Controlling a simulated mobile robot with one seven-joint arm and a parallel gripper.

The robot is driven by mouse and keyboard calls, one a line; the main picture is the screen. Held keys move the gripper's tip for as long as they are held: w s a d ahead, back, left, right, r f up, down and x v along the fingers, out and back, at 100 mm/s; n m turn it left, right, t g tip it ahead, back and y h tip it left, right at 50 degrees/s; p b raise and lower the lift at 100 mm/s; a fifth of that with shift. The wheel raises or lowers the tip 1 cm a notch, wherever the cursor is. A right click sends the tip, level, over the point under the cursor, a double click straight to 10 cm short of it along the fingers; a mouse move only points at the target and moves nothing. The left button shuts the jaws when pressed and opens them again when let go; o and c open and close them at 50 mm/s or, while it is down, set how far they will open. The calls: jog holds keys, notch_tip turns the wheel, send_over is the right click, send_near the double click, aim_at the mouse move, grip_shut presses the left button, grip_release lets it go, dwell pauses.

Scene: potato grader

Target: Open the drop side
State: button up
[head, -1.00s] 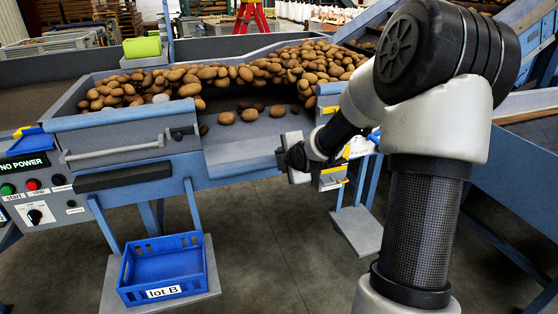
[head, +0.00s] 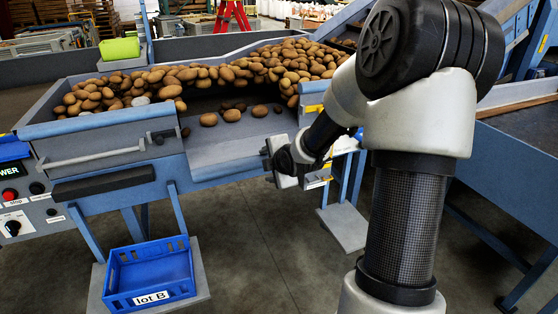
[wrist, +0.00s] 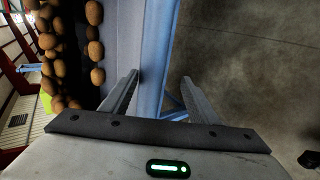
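A grey front panel with a long bar handle (head: 90,157) and a small dark latch (head: 160,137) stands upright at the left of the potato grader; I take it for the drop side. To its right the front is open, with a sloping grey lip (head: 230,150). My gripper (head: 268,155) is at the right end of this lip, well away from the bar handle. In the wrist view its two fingers (wrist: 160,98) are apart, with a blue frame edge (wrist: 158,60) showing between and beyond them. Nothing is seen held. My arm hides part of the grader's right side.
Potatoes (head: 250,70) heap behind the panel, and a few lie near the lip. A blue crate marked lot B (head: 150,272) stands on a low plate below. A control box (head: 30,200) is at far left. Floor is clear in the middle.

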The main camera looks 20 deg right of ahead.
jog(key=p+v, duration=0.7)
jog(key=v, duration=0.8)
jog(key=shift+s+r, duration=0.2)
jog(key=shift+s, duration=0.15)
